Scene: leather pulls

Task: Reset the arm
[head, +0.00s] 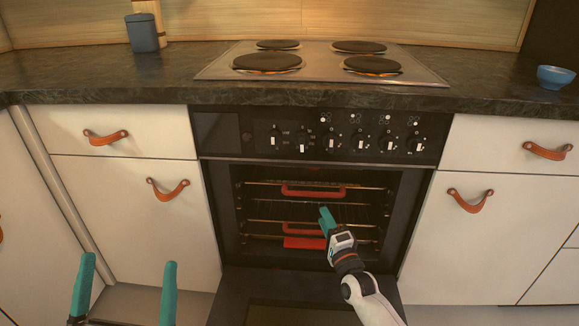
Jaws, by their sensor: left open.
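My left gripper (126,275) is at the bottom left, in front of the white drawers. Its two teal fingers stand wide apart with nothing between them. My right gripper (326,216) reaches in from the bottom right, in front of the open oven (240,215). Its teal fingers overlap from this angle, so their gap is hidden. They cover part of the oven racks (272,203), and I cannot tell whether they touch anything there.
The oven door (270,300) is folded down beneath my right arm. A red handle-like piece (300,191) and a red item (300,242) are at the racks. The stove (320,65), a blue bowl (555,77) and a dark blue container (144,32) are on the counter (90,75).

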